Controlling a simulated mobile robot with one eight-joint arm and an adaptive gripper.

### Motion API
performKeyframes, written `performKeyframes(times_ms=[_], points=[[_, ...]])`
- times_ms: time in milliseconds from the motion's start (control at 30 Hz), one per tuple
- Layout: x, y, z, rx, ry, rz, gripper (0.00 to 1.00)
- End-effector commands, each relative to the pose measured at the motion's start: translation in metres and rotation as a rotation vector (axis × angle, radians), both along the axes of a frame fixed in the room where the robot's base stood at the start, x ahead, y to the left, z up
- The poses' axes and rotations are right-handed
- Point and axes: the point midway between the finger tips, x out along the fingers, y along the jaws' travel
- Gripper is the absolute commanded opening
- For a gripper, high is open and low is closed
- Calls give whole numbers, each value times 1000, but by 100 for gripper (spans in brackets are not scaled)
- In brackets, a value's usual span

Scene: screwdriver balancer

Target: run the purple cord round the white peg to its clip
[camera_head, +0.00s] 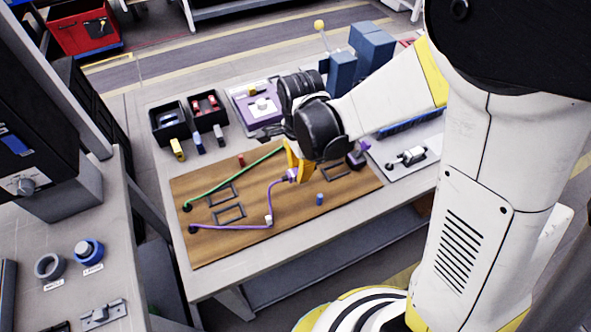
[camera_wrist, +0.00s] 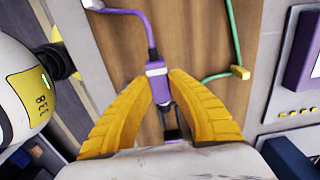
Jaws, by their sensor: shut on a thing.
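The purple cord (camera_head: 240,226) runs from a dark socket (camera_head: 192,229) at the left of the brown board to the white peg (camera_head: 268,218). It bends there and climbs to my gripper (camera_head: 299,172). My gripper is shut on the cord's purple plug (camera_wrist: 156,70), which sits between the yellow fingertips (camera_wrist: 158,86) in the wrist view. The cord (camera_wrist: 151,35) leaves the plug and bends left at the top. A purple block on a dark base (camera_head: 357,156) stands at the board's right edge; I cannot tell whether it is the clip.
A green cord (camera_head: 232,180) runs along the board's far side; it also shows in the wrist view (camera_wrist: 233,40). A red peg (camera_head: 241,160), a blue peg (camera_head: 320,199) and dark rectangular frames (camera_head: 230,213) stand on the board (camera_head: 215,248). Black bins (camera_head: 170,122) are behind.

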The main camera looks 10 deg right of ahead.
Motion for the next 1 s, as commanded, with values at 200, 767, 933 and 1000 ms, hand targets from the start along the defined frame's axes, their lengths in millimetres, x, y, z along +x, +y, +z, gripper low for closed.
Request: performKeyframes(times_ms=[200, 767, 933, 1000], points=[[7, -22, 0, 0, 0, -3, 0], [24, -74, 0, 0, 0, -3, 0], [29, -91, 0, 0, 0, -3, 0], [32, -97, 0, 0, 0, -2, 0]])
